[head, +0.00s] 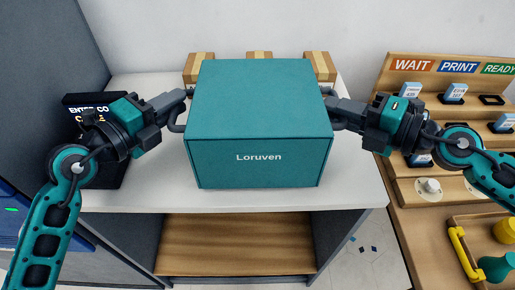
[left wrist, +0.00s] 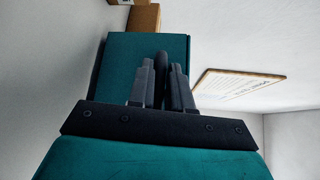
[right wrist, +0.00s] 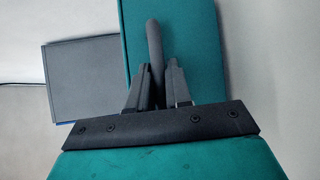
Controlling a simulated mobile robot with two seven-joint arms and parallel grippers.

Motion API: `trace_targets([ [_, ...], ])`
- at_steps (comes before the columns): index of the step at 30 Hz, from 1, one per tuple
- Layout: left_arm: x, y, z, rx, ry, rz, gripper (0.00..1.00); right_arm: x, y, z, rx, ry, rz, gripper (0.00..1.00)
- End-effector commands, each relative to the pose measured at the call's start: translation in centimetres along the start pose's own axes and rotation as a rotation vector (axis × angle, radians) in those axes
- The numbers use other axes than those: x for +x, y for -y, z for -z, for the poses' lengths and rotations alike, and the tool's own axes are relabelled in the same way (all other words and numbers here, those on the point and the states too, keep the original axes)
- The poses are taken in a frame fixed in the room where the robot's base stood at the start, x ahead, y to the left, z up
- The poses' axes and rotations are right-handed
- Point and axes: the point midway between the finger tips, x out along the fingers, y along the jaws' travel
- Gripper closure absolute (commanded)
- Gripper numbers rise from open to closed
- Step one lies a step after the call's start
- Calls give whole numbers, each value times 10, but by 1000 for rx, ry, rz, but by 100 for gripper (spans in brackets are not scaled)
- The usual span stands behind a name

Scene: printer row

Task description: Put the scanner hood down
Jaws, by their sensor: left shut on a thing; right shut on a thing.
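The scanner hood is a teal box (head: 258,120) marked "Loruven", level over the white counter in the head view. Its side also shows in the left wrist view (left wrist: 120,70) and the right wrist view (right wrist: 200,60). My left gripper (head: 182,98) is shut on the dark handle on its left side; the handle stands between the fingers (left wrist: 162,85). My right gripper (head: 335,108) is shut on the handle on its right side, seen between the fingers (right wrist: 156,85). The hood hides what is under it, and I cannot tell whether its bottom touches the counter.
A dark keypad panel (head: 95,100) stands left. A wooden rack (head: 440,75) labelled WAIT, PRINT, READY stands right, with a tray of yellow and teal items (head: 480,225) below.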

Motion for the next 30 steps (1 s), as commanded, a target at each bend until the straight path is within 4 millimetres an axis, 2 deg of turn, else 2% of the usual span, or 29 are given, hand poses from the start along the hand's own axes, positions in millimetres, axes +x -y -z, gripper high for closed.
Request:
trace_targets([
  [6, 2, -12, 3, 0, 0, 5, 100, 3, 12, 2, -1, 0, -4, 100],
  [7, 2, -12, 3, -1, -2, 1, 79, 2, 11, 2, 0, -1, -1, 79],
  [15, 1, -10, 2, 0, -1, 1, 56, 2, 10, 2, 0, -1, -1, 56],
  [23, 0, -11, 2, 0, 0, 0, 56, 2, 10, 1, 0, 0, 0, 56],
  [26, -8, -11, 2, -1, 0, -1, 56, 2, 10, 1, 0, 0, 0, 56],
  [30, -28, -12, 2, 0, 0, -3, 56, 2, 10, 1, 0, 0, 0, 56],
])
